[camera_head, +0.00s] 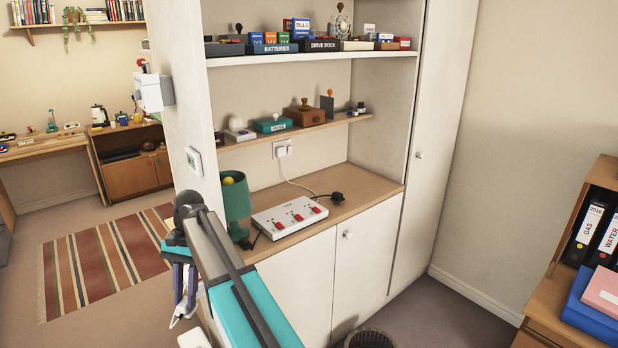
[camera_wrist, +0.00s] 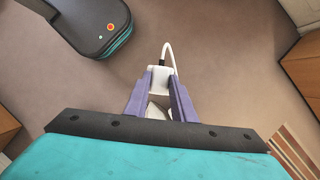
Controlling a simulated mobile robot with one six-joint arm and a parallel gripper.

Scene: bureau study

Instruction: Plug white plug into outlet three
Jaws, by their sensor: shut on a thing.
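My gripper (camera_wrist: 160,92) is shut on a white plug (camera_wrist: 159,78). A white cable (camera_wrist: 169,52) curves up from the plug in the wrist view. In the head view my gripper (camera_head: 184,292) points down in front of the cabinet, left of the counter. The plug is hard to make out there. A white power strip (camera_head: 271,222) with several red switches lies on the wooden counter, to the right of my gripper and apart from it. I cannot read outlet numbers on it.
A black plug (camera_head: 337,196) lies by the strip's far right end. A green lamp (camera_head: 237,200) stands at its left. A wall socket (camera_head: 282,149) holds the strip's white lead. Shelves (camera_head: 298,133) hang above the counter. A basket (camera_head: 370,338) stands on the floor.

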